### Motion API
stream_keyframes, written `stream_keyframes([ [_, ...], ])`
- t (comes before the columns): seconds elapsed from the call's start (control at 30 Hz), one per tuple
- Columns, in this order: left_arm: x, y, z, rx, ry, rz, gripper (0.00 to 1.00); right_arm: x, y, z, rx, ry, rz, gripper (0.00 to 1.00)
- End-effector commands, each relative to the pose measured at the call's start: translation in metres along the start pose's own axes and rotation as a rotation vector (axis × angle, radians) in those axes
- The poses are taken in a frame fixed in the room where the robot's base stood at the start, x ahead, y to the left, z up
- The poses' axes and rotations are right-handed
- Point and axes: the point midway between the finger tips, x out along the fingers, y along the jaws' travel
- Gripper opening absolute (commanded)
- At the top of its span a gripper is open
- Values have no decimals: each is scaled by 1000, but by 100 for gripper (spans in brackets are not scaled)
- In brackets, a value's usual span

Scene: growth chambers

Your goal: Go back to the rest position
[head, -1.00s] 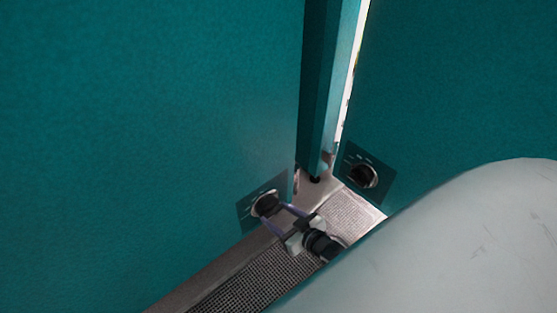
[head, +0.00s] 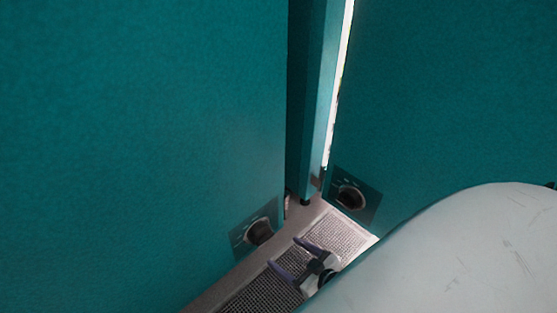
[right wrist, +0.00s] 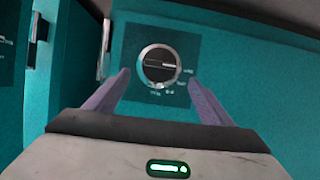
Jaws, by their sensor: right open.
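My right gripper (head: 289,255) is open and empty, a short way in front of the left teal panel and apart from it. A round dark knob (head: 259,231) on a dark plate sits low on that panel. In the right wrist view the knob (right wrist: 161,64) shows beyond and between the two purple fingers (right wrist: 150,95), with pale markings around it. My left gripper is not in view. My own pale arm link covers the lower right of the head view.
A second knob (head: 350,197) sits low on the right teal panel (head: 440,110). A narrow bright gap and a teal upright (head: 318,110) stand between the panels. A metal grille (head: 340,230) runs along the bottom below my right gripper.

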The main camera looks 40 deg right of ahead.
Motion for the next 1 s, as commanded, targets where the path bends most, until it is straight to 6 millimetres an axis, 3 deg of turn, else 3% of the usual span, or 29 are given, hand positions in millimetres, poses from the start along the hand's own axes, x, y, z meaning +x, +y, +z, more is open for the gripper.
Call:
stream_keyframes([
  [0.2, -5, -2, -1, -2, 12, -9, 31, -15, 0, 0, -1, 1, 0, 75],
  [0.77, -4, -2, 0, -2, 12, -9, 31, -14, 0, 0, -1, 0, 0, 75],
  [1.0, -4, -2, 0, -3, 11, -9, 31, -8, -19, -16, -8, -110, 4, 75],
])
